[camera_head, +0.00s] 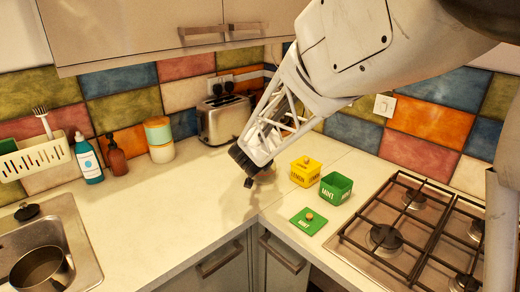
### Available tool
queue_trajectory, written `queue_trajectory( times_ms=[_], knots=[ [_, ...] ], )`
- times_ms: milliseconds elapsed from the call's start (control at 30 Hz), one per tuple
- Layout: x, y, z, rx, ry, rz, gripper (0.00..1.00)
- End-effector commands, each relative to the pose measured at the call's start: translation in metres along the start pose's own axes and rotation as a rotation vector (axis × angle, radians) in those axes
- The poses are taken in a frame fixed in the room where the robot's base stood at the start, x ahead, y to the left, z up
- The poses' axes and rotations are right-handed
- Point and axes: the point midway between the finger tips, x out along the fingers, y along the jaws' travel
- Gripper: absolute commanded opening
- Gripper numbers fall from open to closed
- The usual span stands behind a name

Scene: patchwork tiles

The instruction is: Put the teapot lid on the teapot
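My gripper (249,181) points down over the counter corner, left of the yellow tin. Its fingers are small and dark, and I cannot tell whether they are open or shut, or hold anything. A small dark, brownish shape (266,174) shows just behind the fingers; it is mostly hidden and I cannot tell what it is. I cannot clearly make out a teapot or a teapot lid. A dark round pot (41,270) sits in the sink at the lower left. A dark round knobbed piece (27,211) lies at the sink's back edge.
The left-middle counter (160,215) is clear.

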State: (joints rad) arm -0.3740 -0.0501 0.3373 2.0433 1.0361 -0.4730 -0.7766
Motion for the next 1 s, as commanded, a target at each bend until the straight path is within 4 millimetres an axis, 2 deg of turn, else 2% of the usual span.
queue_trajectory(
  times_ms=[1000],
  knots=[
    [-0.0072, 0.0022, -0.0012, 0.002, -0.005, -0.012, 0.47]
  ],
)
